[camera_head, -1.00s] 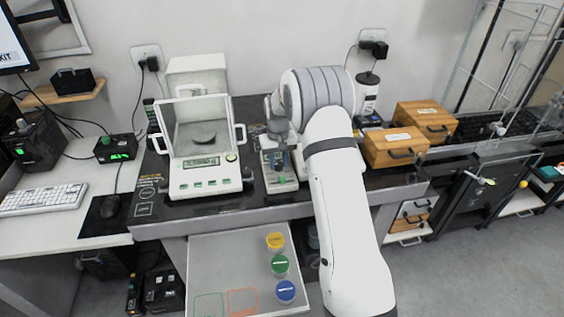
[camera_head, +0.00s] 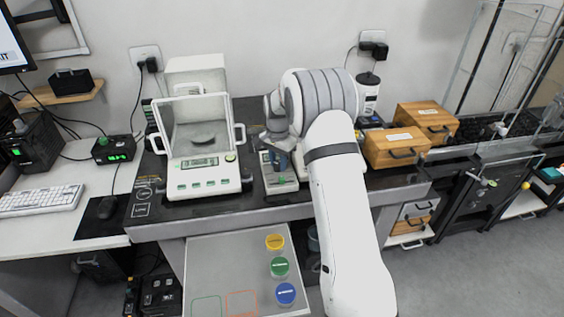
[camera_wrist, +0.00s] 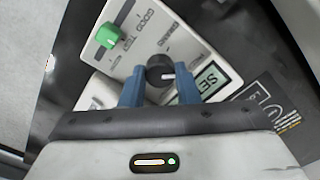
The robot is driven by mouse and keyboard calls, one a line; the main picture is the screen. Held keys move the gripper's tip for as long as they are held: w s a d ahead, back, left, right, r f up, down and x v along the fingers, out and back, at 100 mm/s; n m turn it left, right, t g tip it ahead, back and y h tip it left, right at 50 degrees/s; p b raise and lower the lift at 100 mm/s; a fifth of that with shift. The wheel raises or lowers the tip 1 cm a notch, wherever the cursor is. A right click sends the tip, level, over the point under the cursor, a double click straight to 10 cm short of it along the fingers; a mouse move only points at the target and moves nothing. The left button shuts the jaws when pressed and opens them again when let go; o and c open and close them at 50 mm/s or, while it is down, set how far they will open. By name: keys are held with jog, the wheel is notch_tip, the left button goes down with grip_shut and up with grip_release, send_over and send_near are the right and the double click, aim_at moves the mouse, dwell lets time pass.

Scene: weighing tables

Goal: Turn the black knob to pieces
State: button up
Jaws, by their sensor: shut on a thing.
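The black knob (camera_wrist: 160,71) sits on a white control panel (camera_wrist: 205,52) in the wrist view, with a white mark pointing right toward the small display (camera_wrist: 206,82). My gripper (camera_wrist: 160,86) has its two blue fingers on either side of the knob and is shut on it. A green knob (camera_wrist: 108,36) is on the same panel, to the upper left. In the head view my gripper (camera_head: 281,157) reaches down over the small white device (camera_head: 283,187); the black knob is hidden there by the gripper.
A balance with a glass box (camera_head: 205,178) stands close to the left of the device. Wooden boxes (camera_head: 395,147) stand to the right. An open drawer (camera_head: 225,262) below holds jars with yellow, green and blue lids.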

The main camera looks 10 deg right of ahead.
aim_at(278, 164)
jog(key=shift+m, duration=0.6)
jog(key=o, duration=1)
jog(key=shift+c, duration=0.2)
jog(key=shift+r, duration=3.95)
